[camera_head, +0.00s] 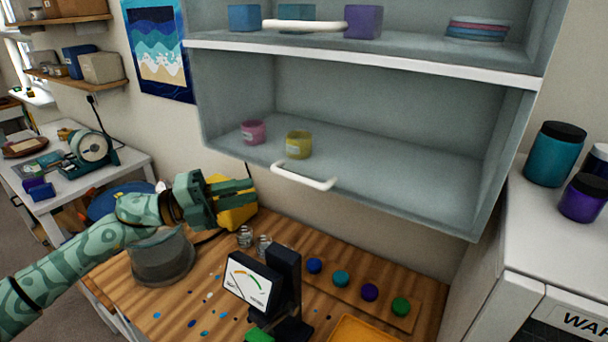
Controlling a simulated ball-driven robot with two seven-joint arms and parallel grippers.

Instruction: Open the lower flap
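The wall cabinet's lower compartment (400,165) is at upper middle, its inside plainly visible. A white bar handle (303,177) sits at its lower front edge. I take the lower flap to be a clear panel, apparently down; its surface is hard to make out. A pink jar (253,132) and a yellow jar (298,145) stand inside. My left gripper (252,190) is left of the handle and slightly lower, apart from it, fingers pointing right. It looks open and empty, with a yellow object (238,215) behind it. My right gripper is not in view.
Below is a wooden bench (205,285) with a dial meter (250,283), a grey bucket (163,258), small glass jars (263,245) and a board of coloured discs (340,279). An upper handle (303,26) is above. Dark-lidded jars (554,155) stand right. Space before the lower handle looks clear.

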